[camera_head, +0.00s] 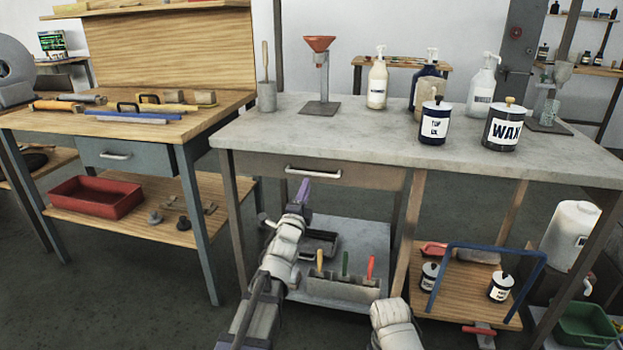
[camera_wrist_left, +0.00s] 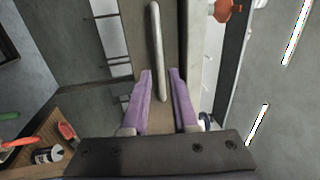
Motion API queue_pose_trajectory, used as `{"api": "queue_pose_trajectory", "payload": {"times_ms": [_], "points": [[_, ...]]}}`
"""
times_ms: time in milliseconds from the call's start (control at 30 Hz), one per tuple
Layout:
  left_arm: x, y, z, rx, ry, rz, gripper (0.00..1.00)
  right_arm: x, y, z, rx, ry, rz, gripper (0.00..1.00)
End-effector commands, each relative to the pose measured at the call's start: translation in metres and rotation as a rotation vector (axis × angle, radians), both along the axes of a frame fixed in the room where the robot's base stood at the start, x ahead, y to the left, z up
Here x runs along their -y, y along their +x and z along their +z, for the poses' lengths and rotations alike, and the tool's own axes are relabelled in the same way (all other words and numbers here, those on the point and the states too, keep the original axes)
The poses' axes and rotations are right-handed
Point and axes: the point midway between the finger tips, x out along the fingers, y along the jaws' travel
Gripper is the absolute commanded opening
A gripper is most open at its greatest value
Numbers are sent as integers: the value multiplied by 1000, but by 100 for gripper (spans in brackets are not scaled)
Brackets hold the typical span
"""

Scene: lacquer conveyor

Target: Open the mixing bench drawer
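The mixing bench (camera_head: 370,135) has a grey worktop and a brown drawer (camera_head: 365,177) under its front edge. The drawer front looks flush with the bench, so the drawer appears shut. Its pale bar handle (camera_head: 313,172) runs level across the front. My left gripper (camera_head: 303,190) is just in front of and below the handle. In the left wrist view the purple fingers of my left gripper (camera_wrist_left: 162,72) are apart, and the handle (camera_wrist_left: 156,45) lies in line with the gap between them. Contact cannot be told. My right gripper is out of view.
Bottles, a funnel stand (camera_head: 320,75) and labelled tins, including the WAX tin (camera_head: 503,128), stand on the worktop. A lower shelf (camera_head: 365,240) holds a tool holder (camera_head: 342,288). A wooden bench (camera_head: 200,120) with its own drawer (camera_head: 120,156) stands at left.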

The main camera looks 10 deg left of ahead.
Motion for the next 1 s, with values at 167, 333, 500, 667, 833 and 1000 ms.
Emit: {"api": "queue_pose_trajectory", "payload": {"times_ms": [167,333,500,667,833,1000], "points": [[0,14,3,-1,-1,0,27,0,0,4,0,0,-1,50],[0,39,8,-1,-1,0,27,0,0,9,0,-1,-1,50],[0,64,13,-2,-2,0,27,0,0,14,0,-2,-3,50],[0,76,15,-2,-2,0,27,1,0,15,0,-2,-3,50],[0,75,15,-2,-2,0,27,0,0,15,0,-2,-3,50],[0,75,15,-2,-2,0,16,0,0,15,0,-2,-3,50]]}}
